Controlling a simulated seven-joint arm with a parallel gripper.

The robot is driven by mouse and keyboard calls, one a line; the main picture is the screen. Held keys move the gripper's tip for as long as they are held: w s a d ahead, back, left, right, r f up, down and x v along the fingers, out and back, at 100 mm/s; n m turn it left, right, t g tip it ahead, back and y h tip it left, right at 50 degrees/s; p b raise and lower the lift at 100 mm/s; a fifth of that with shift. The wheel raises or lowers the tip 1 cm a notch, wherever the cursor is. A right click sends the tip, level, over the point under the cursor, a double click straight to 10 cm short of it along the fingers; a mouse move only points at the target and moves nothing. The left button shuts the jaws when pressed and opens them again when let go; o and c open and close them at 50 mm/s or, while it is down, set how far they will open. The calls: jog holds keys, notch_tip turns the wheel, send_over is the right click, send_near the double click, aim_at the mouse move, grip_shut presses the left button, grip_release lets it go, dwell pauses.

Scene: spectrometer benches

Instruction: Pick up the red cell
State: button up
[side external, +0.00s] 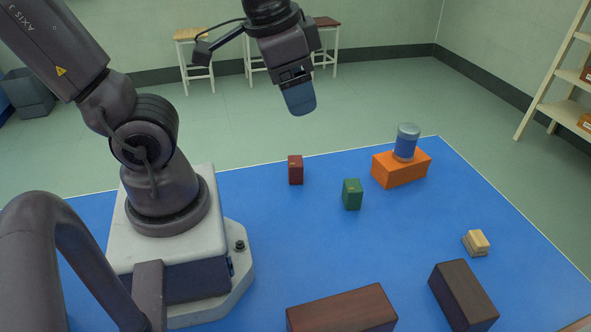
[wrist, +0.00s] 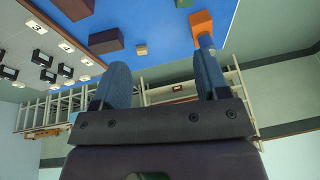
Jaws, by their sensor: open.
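The red cell (side external: 295,171) is a small dark red upright block on the blue mat (side external: 250,222), to the right of my base in the side view. I do not see it in the wrist view. My gripper (side external: 299,100) is high above the mat, apart from the red cell and above it in the picture. In the wrist view my gripper (wrist: 163,82) has its two fingers spread with nothing between them.
A green block (side external: 352,194) stands right of the red cell. An orange block (side external: 398,172) carries a blue-grey can (side external: 405,143). A tan block (side external: 476,242) and two dark brown blocks (side external: 342,310) (side external: 463,296) lie nearer the front. Open mat surrounds the red cell.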

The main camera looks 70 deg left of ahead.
jog(key=w+a+f+m+g+y, duration=0.2)
jog(key=f+m+g+y, duration=0.15)
jog(key=f, duration=0.35)
jog(key=w+a+f+m+g+y, duration=0.1)
jog(key=a+f+m+g+y, duration=0.15)
jog(key=f+g+y, duration=0.4)
jog(key=m+t+y, duration=0.7)
jog(key=m+t, duration=0.3)
jog(key=m, duration=0.3)
send_near(296, 168)
jog(key=shift+m, duration=0.3)
jog(key=a, duration=0.2)
jog(key=w+a, duration=0.1)
jog(key=a, duration=0.3)
jog(key=shift+w+a+r, duration=0.2)
jog(key=shift+w+a, duration=0.15)
jog(key=shift+w, duration=0.05)
jog(key=a, duration=0.5)
jog(key=shift+w+a+f, duration=0.15)
jog(key=shift+w+a, duration=0.15)
jog(key=shift+w, duration=0.05)
jog(key=c, duration=1.1)
